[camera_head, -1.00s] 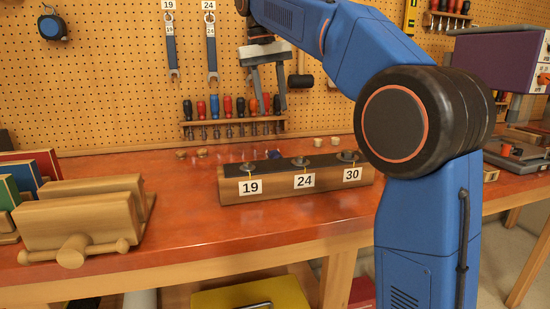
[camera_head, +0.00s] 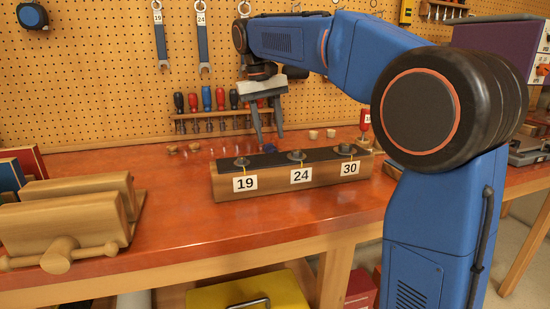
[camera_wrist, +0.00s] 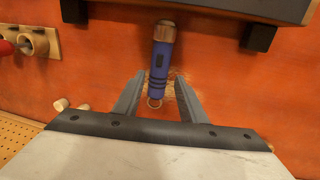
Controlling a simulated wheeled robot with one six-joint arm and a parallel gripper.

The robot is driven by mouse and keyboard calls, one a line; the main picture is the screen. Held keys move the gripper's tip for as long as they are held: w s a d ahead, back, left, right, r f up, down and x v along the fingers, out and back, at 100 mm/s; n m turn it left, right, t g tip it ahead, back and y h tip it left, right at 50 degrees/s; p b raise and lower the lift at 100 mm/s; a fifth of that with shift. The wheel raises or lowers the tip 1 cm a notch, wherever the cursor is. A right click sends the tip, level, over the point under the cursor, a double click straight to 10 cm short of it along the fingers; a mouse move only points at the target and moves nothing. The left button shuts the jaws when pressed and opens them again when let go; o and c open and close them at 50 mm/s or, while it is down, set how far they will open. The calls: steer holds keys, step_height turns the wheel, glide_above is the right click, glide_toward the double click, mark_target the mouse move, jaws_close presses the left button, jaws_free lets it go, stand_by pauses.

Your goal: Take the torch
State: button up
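The torch (camera_wrist: 160,55) has a dark blue body and a brownish head, and lies on the red bench top in the wrist view. In the head view only a small blue part of it (camera_head: 268,148) shows behind the numbered block. My gripper (camera_wrist: 160,76) is open, with one grey finger on each side of the torch's lower part in the picture. In the head view my gripper (camera_head: 269,139) points down behind the block, low over the bench. I cannot tell whether the fingers touch the torch.
The wooden block (camera_head: 300,182) marked 19, 24 and 30 stands in front of my gripper. A screwdriver rack (camera_head: 222,113) is behind it on the pegboard. Small round wooden pieces (camera_head: 312,135) stand nearby. A wooden vise (camera_head: 70,225) is at left. The bench front between them is clear.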

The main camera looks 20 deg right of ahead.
mark_target(273, 150)
steer(key=shift+s+d+f, duration=0.1)
steer(key=shift+d+f, duration=0.05)
steer(key=shift+f, duration=0.8)
steer(key=shift+s+d+f, duration=0.1)
steer(key=shift+d+f, duration=0.1)
steer(key=shift+f, duration=0.8)
steer(key=shift+d+f, duration=0.15)
steer(key=shift+f, duration=0.8)
steer(key=c, duration=1)
steer(key=shift+o, duration=0.2)
steer(key=shift+r, duration=0.15)
step_height(273, 150, up, 10)
steer(key=o, duration=0.3)
jaws_close()
